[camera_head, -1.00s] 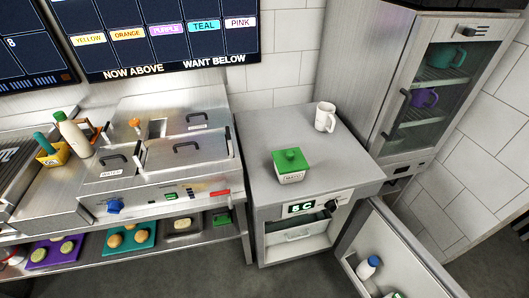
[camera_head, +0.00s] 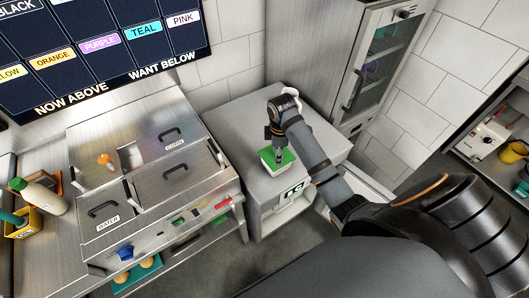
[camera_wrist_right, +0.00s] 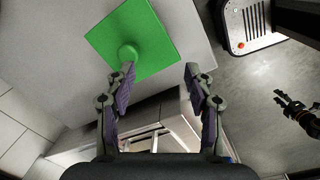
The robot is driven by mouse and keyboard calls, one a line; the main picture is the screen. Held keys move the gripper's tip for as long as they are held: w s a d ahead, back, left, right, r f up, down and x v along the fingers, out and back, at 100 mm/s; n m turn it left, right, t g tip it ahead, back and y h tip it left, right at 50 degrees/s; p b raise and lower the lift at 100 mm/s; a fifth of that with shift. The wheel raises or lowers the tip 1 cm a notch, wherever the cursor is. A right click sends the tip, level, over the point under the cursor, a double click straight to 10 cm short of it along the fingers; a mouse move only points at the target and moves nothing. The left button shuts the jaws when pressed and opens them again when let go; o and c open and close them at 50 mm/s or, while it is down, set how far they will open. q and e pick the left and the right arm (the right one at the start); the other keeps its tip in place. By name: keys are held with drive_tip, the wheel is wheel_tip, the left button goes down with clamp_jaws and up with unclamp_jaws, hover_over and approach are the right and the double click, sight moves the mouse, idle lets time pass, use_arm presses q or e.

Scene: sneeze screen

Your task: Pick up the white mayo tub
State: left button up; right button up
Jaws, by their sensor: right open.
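The white mayo tub (camera_head: 266,169) with its green lid (camera_head: 287,157) stands on the steel counter, partly hidden by my right arm. In the right wrist view its square green lid (camera_wrist_right: 150,30) and round knob (camera_wrist_right: 128,52) lie just beyond the fingertips, nearer the left finger. My right gripper (camera_wrist_right: 160,72) is open and empty, with the knob close to the left fingertip; contact is unclear. In the head view my right gripper (camera_head: 279,153) is over the tub. A dark gripper, likely my left (camera_wrist_right: 284,100), shows at the right of the wrist view; its opening is unclear.
A white mug (camera_head: 292,93) stands behind my arm on the counter (camera_head: 235,120). Steel bins with lids (camera_head: 150,165) are to the left. A glass-door cabinet (camera_head: 385,60) stands at the back right. An open fridge door (camera_head: 362,183) is partly behind my arm.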

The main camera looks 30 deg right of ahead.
drive_tip(key=w+d+r+n, duration=0.2)
drive_tip(key=w+r+n, duration=0.15)
drive_tip(key=r, duration=0.35)
drive_tip(key=shift+g, duration=0.3)
wheel_tip(320, 180, down, 6)
drive_tip(key=b, duration=0.5)
drive_tip(key=shift+w, duration=0.15)
use_arm(q)
drive_tip(key=f, duration=0.4)
drive_tip(key=shift+s+d+f, duration=0.25)
drive_tip(key=shift+f, duration=0.05)
use_arm(e)
drive_tip(key=shift+w, duration=0.1)
